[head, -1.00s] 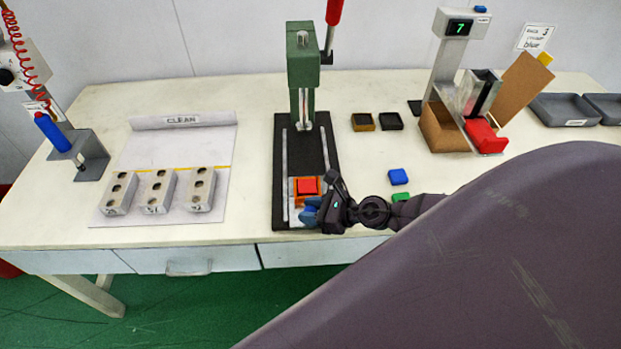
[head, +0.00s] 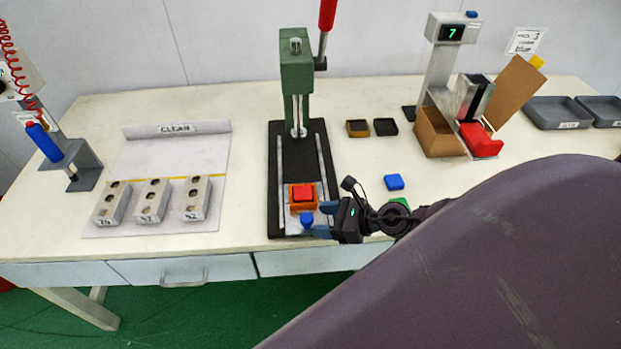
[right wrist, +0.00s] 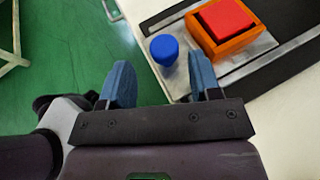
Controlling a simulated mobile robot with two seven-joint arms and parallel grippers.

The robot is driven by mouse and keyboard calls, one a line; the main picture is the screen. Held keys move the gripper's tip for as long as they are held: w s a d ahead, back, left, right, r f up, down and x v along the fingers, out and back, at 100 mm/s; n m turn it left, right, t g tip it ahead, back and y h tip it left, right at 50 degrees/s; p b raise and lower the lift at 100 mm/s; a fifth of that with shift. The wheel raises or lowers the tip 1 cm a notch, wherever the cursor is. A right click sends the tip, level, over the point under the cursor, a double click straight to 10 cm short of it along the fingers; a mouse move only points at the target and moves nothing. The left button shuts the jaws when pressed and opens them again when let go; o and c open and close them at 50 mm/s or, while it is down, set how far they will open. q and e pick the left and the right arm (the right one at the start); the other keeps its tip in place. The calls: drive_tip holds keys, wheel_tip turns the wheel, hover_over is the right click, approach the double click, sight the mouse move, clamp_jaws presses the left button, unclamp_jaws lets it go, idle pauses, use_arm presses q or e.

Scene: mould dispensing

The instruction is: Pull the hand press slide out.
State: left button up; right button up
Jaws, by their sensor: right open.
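The green hand press (head: 298,75) stands on a black base (head: 275,160) with two pale rails. Its slide (head: 291,226) is a light metal plate at the front end of the base. The slide carries an orange nest (head: 312,190) with a red block (head: 302,194) in it, and a blue knob (head: 306,220) at its front. My right gripper (head: 328,217) is open just right of the knob. In the right wrist view the knob (right wrist: 164,49) lies ahead of the open blue fingers (right wrist: 160,82), apart from them. My left gripper is not in view.
A blue block (head: 394,182) and a partly hidden green block (head: 400,202) lie right of the press. Two small dark trays (head: 385,127) lie behind them. Several numbered metal blocks (head: 151,201) stand on the CLEAN mat (head: 175,150) at left. The table's front edge is close to the slide.

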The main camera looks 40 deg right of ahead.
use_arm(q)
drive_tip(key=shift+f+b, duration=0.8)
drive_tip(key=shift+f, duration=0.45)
use_arm(e)
drive_tip(key=v, duration=0.6)
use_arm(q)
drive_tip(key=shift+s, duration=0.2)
